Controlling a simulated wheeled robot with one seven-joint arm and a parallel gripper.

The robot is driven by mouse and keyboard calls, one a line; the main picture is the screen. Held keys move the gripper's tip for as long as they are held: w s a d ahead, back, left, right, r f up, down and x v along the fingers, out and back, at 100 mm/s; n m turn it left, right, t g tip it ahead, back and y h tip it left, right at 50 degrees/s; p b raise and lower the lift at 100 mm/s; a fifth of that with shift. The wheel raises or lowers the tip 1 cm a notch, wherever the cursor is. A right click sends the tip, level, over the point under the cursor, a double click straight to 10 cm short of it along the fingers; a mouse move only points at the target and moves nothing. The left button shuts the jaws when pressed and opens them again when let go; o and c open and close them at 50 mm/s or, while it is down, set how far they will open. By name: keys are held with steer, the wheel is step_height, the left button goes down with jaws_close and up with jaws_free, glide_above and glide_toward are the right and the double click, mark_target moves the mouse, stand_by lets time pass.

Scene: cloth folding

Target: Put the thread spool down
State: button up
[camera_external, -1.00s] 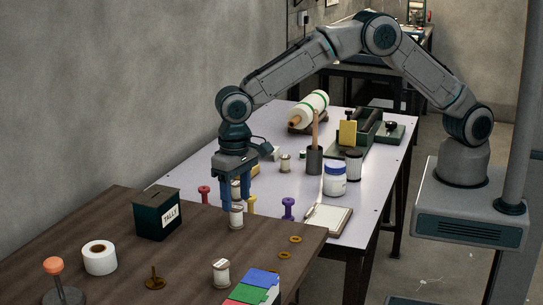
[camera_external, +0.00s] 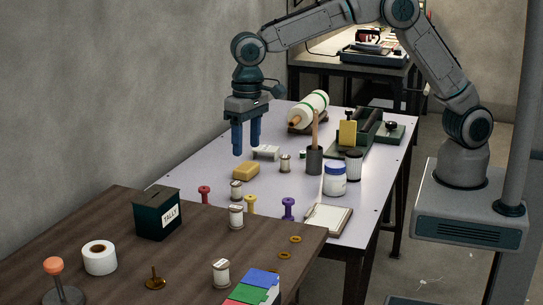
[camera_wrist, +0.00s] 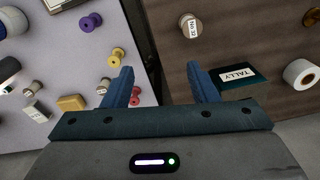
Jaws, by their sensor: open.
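A white thread spool (camera_external: 236,217) with a label stands upright on the dark wooden table, near its edge by the pale table. In the wrist view a labelled spool (camera_wrist: 190,27), seemingly the same one, stands beyond my fingers on the wood. My gripper (camera_external: 246,150) is open and empty, fingers pointing down, well above and behind the spool and apart from it. Both fingers (camera_wrist: 162,80) show spread in the wrist view with nothing between them.
A second labelled spool (camera_external: 220,273), a brass spindle (camera_external: 155,279), a white roll (camera_external: 100,257) and a tally box (camera_external: 158,213) stand on the wooden table. Red, yellow and purple spools (camera_external: 288,208) and another white spool (camera_external: 236,190) stand on the pale table.

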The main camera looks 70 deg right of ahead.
steer(key=s+d+r, duration=0.3)
steer(key=d, duration=0.4)
steer(key=s+d+r+t, duration=0.15)
steer(key=s+d, duration=0.25)
steer(key=d, duration=0.4)
steer(key=s+d+r, duration=0.3)
steer(key=d+r, duration=0.1)
steer(key=d, duration=0.3)
steer(key=s+d+f+n, duration=0.1)
steer(key=s+d+f, duration=0.1)
steer(key=s+d, duration=0.3)
steer(key=s+d+f+n+t, duration=0.1)
steer(key=s+d, duration=0.4)
steer(key=s, duration=0.5)
steer(key=shift+s+d+f, duration=0.15)
steer(key=shift+s+f, duration=0.2)
steer(key=shift+f, duration=0.1)
steer(key=shift+o, duration=0.6)
